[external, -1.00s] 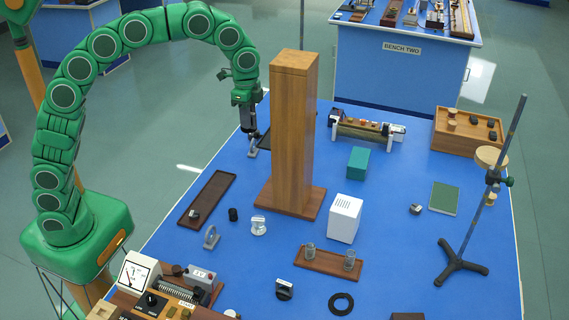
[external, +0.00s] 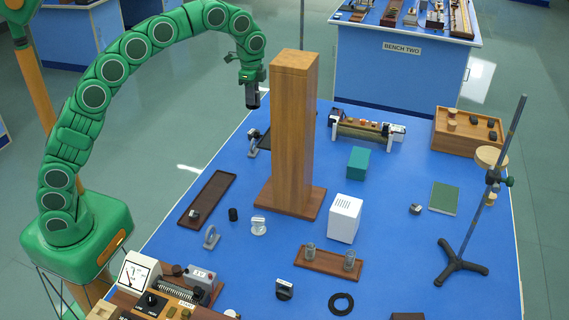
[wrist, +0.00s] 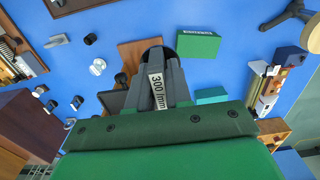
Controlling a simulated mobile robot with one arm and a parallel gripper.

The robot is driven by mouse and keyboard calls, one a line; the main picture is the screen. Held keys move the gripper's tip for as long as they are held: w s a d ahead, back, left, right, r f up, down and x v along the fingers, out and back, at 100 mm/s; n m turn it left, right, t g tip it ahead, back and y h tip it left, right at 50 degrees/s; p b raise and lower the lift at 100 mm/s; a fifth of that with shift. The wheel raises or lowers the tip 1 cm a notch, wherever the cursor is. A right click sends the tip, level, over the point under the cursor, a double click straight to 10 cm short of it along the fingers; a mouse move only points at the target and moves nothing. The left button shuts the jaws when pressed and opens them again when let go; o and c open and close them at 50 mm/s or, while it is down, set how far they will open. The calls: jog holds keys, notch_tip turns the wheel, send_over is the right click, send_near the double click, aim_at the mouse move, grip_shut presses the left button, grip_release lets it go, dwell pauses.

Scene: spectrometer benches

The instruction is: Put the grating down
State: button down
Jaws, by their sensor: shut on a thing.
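My gripper (external: 251,92) is raised in the air behind and left of the tall wooden column (external: 293,135), above the back left of the blue bench (external: 395,260). In the wrist view my gripper (wrist: 158,68) is shut on the grating (wrist: 157,92), which shows a white label reading "300 /mm". The grating appears apart from the bench top. In the external view it is small and dark, hard to separate from the fingers. A pale metal holder (external: 253,150) stands on the bench below my gripper.
The column stands close to my gripper. A narrow brown tray (external: 208,198), a white box (external: 345,218), a teal box (external: 358,162) and a tripod stand (external: 460,263) occupy the bench. A flat green plate (external: 444,198) lies at the right. Bare blue surface shows between them.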

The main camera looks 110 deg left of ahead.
notch_tip(320, 180, down, 10)
jog(key=f, duration=0.1)
jog(key=shift+w+a+f, duration=2.3)
jog(key=shift+a, duration=0.15)
jog(key=shift+w+a+f, duration=2.25)
jog(key=shift+a, duration=0.2)
jog(key=shift+w+a+f, duration=0.15)
jog(key=shift+w+f, duration=0.05)
jog(key=shift+f, duration=1.65)
jog(key=shift+f, duration=0.15)
jog(key=c, duration=1)
grip_release()
jog(key=shift+c, duration=0.2)
